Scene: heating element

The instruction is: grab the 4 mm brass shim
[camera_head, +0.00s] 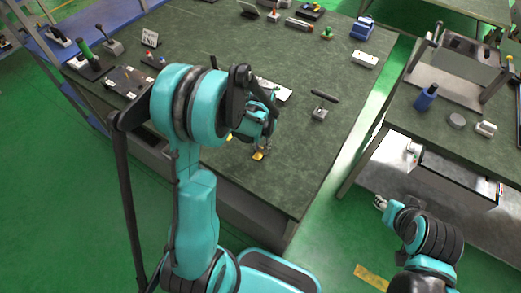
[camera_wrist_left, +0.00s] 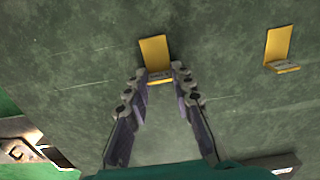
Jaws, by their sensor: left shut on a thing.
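Two yellow brass shims show in the left wrist view, each an upright-looking plate with a small labelled lip. I cannot read the labels, so which one is 4 mm is unclear. My left gripper (camera_wrist_left: 160,74) is shut on the left brass shim (camera_wrist_left: 154,49), with its fingertips at either side of the lip. The other brass shim (camera_wrist_left: 279,43) lies apart to the right. In the head view my left gripper (camera_head: 264,146) is low over the green table with a brass shim (camera_head: 258,155) at its tips. My right gripper (camera_head: 380,202) is away from the table, its jaws too small to judge.
A second table (camera_head: 400,115) at right carries a blue bottle (camera_head: 426,97). In the wrist view a metal piece (camera_wrist_left: 30,145) shows lower left.

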